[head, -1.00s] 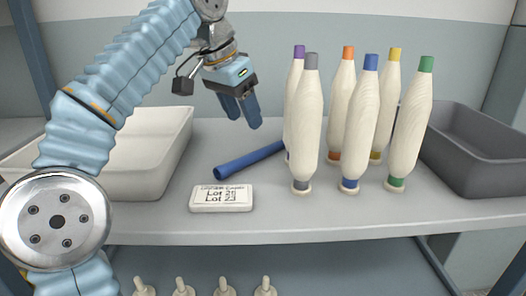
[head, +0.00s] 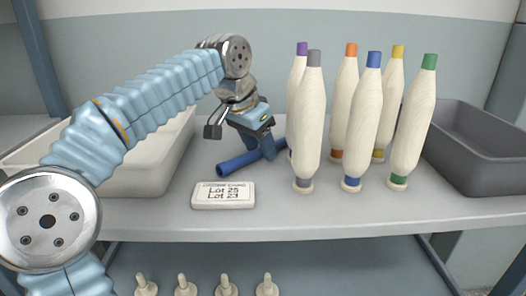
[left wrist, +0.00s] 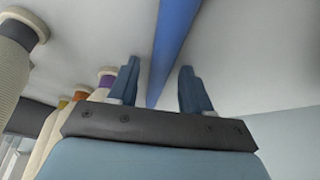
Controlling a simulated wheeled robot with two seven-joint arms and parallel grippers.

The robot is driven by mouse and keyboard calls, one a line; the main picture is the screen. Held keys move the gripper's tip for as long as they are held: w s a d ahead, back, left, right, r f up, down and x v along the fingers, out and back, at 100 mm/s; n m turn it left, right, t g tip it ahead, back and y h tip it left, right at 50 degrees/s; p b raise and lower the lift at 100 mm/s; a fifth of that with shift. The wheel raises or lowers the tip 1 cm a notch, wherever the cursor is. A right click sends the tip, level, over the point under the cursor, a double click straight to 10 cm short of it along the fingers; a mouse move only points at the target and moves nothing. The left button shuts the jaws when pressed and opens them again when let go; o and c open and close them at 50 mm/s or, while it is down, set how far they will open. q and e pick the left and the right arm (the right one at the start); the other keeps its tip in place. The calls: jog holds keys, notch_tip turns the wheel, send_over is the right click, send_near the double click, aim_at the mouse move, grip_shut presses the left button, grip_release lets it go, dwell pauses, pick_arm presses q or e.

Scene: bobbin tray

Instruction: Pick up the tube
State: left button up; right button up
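The blue tube (head: 234,165) lies on the shelf top behind the label card, slanting away to the right. My left gripper (head: 262,148) is down at the tube, pointing at the shelf, and hides part of its middle. In the left wrist view the tube (left wrist: 174,42) runs between the two spread fingers of the gripper (left wrist: 158,88), with a gap showing on each side. The fingers are open and hold nothing. My right gripper is not in view.
Several yarn bobbins with coloured tips (head: 360,125) stand upright just right of the gripper. A cream tray (head: 150,180) is at left, a grey bin (head: 480,165) at right. A label card (head: 223,195) lies in front of the tube.

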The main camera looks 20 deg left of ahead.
pick_arm(q)
grip_shut()
jog(key=shift+r, duration=0.1)
